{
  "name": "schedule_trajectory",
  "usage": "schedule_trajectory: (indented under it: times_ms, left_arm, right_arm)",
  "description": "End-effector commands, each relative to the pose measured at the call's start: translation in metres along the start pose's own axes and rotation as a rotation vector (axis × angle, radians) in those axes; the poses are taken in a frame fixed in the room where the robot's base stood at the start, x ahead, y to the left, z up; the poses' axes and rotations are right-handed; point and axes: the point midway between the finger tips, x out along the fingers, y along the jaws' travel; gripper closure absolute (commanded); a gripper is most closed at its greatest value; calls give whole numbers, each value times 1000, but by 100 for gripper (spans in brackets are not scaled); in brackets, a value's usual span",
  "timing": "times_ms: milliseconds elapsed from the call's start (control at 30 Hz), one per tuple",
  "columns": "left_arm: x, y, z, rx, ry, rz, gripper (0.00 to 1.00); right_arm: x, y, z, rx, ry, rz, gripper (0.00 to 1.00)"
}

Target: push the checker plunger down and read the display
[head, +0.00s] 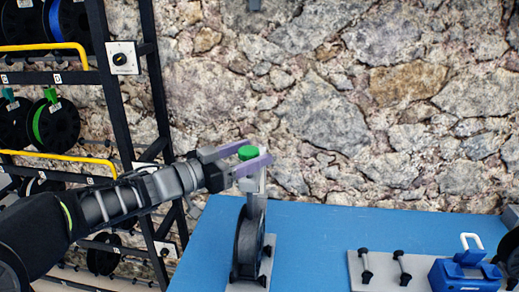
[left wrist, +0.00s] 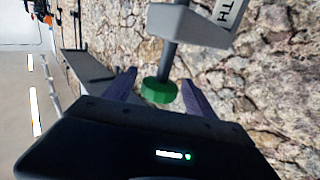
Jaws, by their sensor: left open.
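The checker's green round plunger cap (head: 248,153) stands at the top of a pale upright body above the blue table's left part. In the left wrist view the green cap (left wrist: 158,92) sits on a dark shaft that runs into a grey block (left wrist: 205,22) with a partly visible label. My left gripper (head: 257,151) is open, with one purple-grey finger on each side of the cap. I cannot tell whether the fingers touch it. No readable display shows in either view. My right gripper is not in view.
A black spool (head: 247,245) stands on the blue table (head: 310,245) below the cap. A grey plate (head: 380,284) with black posts and a blue device (head: 465,275) with a white handle are at the right. A black rack (head: 130,100) holds spools at the left. A stone wall is behind.

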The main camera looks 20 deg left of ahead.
Motion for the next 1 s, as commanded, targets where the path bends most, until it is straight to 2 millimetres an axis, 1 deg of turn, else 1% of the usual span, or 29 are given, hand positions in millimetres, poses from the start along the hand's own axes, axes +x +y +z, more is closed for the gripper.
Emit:
schedule_trajectory:
  times_ms: [33, 100, 200, 300, 533, 1000]
  left_arm:
    - [8, 1, 0, -3, 0, 3, 36]
    - [17, 0, 0, 0, 0, 2, 36]
    - [25, 0, 0, -1, 0, 1, 36]
    - [29, 0, 0, -1, 0, 0, 36]
    - [29, 0, 0, 0, 0, 0, 36]
    - [28, 0, 0, 0, 0, 0, 75]
  right_arm:
    - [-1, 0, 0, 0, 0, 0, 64]
    - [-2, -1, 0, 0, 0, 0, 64]
    - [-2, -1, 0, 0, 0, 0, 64]
    - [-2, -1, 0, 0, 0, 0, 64]
    - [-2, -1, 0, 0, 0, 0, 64]
    - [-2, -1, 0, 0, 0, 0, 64]
